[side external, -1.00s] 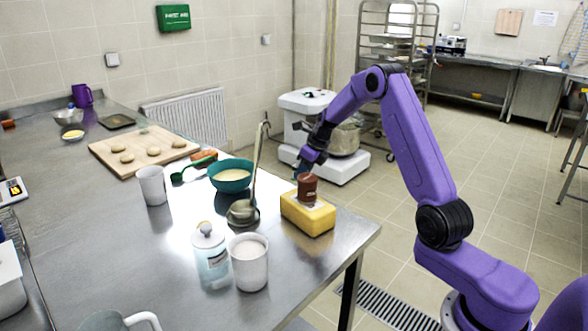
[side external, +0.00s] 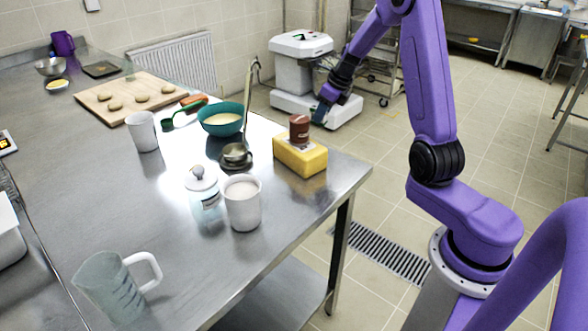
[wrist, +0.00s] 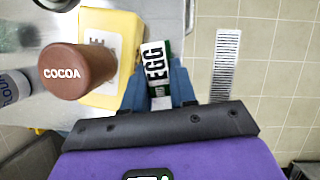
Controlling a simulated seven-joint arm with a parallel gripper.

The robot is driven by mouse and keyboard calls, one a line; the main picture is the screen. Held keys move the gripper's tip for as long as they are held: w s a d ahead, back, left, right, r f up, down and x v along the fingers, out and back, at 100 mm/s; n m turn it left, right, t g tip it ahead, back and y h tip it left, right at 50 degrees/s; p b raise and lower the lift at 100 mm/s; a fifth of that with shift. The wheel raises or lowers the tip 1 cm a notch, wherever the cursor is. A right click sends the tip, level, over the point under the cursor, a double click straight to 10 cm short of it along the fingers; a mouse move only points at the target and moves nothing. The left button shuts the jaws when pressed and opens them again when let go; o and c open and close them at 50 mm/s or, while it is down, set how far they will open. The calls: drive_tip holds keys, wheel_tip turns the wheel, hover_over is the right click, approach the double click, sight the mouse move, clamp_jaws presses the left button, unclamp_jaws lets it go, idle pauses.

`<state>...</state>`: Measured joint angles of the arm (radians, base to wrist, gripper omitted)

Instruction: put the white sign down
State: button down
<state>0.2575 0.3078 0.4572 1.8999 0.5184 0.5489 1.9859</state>
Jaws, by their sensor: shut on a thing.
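A white sign with black letters reading EGG and green parts (wrist: 152,68) is between the blue fingers of my gripper (wrist: 158,88) in the wrist view. My gripper is shut on it. In the side external view my gripper (side external: 322,112) is just past the far right edge of the steel table, behind and right of the brown cocoa tin (side external: 299,127). I cannot make out the sign there. The tin stands on a yellow block (side external: 300,158), and it shows left of the sign in the wrist view (wrist: 76,72).
A ladle (side external: 236,154), a teal bowl (side external: 222,122), a white cup (side external: 242,203) and a lidded jar (side external: 203,196) stand near the block. A dough board (side external: 150,91) lies farther back. The steel table (side external: 100,195) has bare room at front left.

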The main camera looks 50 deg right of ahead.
drive_tip(key=r, duration=0.9)
drive_tip(key=shift+s+a, duration=0.15)
drive_tip(key=shift+a, duration=0.1)
drive_tip(key=s+a+n+g+y, duration=0.45)
drive_tip(key=s+a+n, duration=1.15)
drive_tip(key=s+a, duration=0.6)
drive_tip(key=shift+h, duration=0.35)
drive_tip(key=w+f, duration=0.5)
drive_tip(key=w+a+f, duration=0.1)
drive_tip(key=w+f, duration=0.9)
drive_tip(key=shift+w+a+f, duration=0.1)
drive_tip(key=shift+w+a, duration=0.05)
drive_tip(key=shift+a, duration=0.1)
drive_tip(key=shift+f, duration=1.55)
drive_tip(key=shift+f, duration=0.1)
